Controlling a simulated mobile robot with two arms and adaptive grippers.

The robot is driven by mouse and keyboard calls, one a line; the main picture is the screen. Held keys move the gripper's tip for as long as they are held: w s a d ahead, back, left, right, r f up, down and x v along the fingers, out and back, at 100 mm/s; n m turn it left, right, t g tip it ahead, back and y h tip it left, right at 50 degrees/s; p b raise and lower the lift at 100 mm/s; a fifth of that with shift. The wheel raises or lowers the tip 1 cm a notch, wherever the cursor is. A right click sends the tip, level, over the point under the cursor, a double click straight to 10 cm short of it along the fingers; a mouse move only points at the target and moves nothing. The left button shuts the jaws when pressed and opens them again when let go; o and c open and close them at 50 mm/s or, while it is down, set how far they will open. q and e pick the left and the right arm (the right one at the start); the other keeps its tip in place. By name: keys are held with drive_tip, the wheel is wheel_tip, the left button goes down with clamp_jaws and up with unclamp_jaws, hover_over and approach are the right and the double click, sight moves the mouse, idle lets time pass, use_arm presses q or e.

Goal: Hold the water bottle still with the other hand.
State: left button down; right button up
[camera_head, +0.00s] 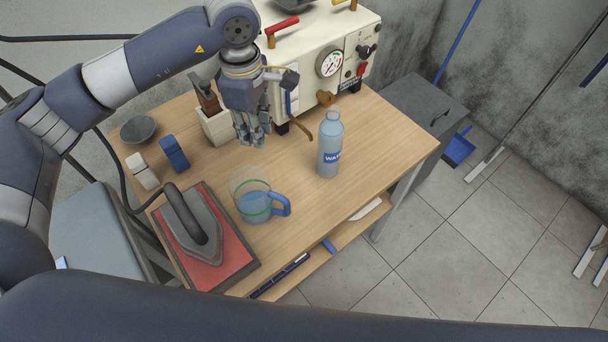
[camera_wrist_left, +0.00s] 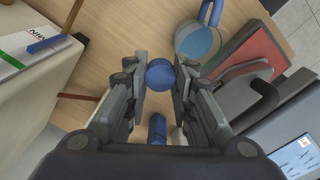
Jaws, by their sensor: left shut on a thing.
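The water bottle (camera_head: 330,148), blue and clear with a blue label, stands upright on the wooden table, right of the jug. Its top looks uncapped. My left gripper (camera_head: 256,142) hangs over the table, pointing down, to the left of the bottle and apart from it. In the left wrist view the left gripper (camera_wrist_left: 160,75) is shut on a small round blue thing that looks like a cap (camera_wrist_left: 160,72). The cap is not clear in the head view. The bottle is not seen in the left wrist view. My right gripper is not in view.
A jug with a blue handle (camera_head: 256,205) stands left of the bottle. An iron (camera_head: 190,228) rests on a red mat (camera_head: 232,262) at the front left. A cream machine (camera_head: 308,82) stands behind. The tabletop (camera_head: 385,140) right of the bottle is clear.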

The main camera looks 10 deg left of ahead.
use_arm(q)
wheel_tip(320, 180, down, 2)
drive_tip(key=d+n, duration=0.2)
drive_tip(key=n, duration=0.4)
drive_tip(key=n+b, duration=0.2)
drive_tip(key=n, duration=2.1)
hover_over(295, 181)
wheel_tip(295, 181, down, 7)
wheel_tip(295, 181, down, 9)
drive_tip(key=shift+s+f+p, duration=0.15)
drive_tip(key=shift+p, duration=0.85)
drive_tip(key=shift+f, duration=0.4)
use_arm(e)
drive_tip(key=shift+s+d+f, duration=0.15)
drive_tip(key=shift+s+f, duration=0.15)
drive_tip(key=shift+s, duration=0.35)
use_arm(q)
drive_tip(key=shift+f, duration=0.1)
drive_tip(key=shift+f, duration=0.15)
drive_tip(key=c, duration=1.4)
unclamp_jaws()
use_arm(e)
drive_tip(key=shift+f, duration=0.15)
